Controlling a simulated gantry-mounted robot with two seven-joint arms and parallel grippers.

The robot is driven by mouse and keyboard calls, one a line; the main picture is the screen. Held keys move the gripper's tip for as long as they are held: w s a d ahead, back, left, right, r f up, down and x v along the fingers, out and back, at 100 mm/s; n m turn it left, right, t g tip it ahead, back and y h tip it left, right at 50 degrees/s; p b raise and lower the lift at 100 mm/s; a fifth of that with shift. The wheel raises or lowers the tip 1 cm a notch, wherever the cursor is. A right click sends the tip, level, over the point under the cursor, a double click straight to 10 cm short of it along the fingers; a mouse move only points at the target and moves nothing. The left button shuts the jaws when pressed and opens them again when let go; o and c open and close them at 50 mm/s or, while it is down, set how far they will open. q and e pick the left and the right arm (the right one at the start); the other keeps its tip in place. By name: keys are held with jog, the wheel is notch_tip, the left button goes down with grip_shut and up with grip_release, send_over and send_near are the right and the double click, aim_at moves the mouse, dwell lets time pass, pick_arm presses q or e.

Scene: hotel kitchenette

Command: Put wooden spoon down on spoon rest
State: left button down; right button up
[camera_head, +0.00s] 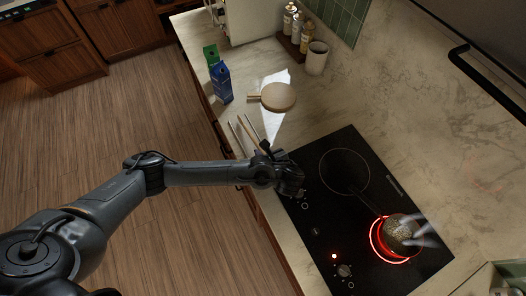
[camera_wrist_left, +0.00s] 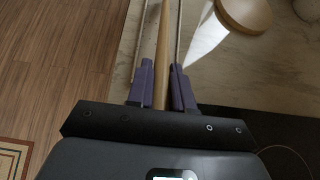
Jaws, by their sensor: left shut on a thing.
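My left gripper (camera_head: 267,153) is at the counter's front edge, beside the hob's near left corner. In the left wrist view its purple fingers (camera_wrist_left: 163,88) are shut on the wooden spoon (camera_wrist_left: 163,45), whose thin handle runs up out of the picture. The spoon's handle also shows in the head view (camera_head: 248,136); its far end is not clear. My right gripper is out of view.
A pan (camera_head: 399,232) steams on a glowing ring of the black hob (camera_head: 325,205). A white sheet (camera_head: 270,122), a cup (camera_head: 316,60) and several bottles (camera_head: 298,30) are behind.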

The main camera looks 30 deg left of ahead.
pick_arm(q)
jog(key=c, duration=0.9)
grip_release()
jog(key=shift+s+d+r, duration=0.25)
jog(key=shift+d+r, duration=0.05)
jog(key=shift+d, duration=0.15)
jog(key=p+v, duration=0.1)
jog(key=v, duration=0.1)
jog(key=p+v, duration=0.1)
jog(key=v, duration=0.1)
jog(key=shift+r, duration=0.45)
jog(key=shift+f+p+v, duration=0.25)
jog(key=shift+p+v, duration=2.3)
jog(key=shift+p, duration=0.7)
jog(key=shift+s+d, duration=0.1)
jog(key=shift+d, duration=0.1)
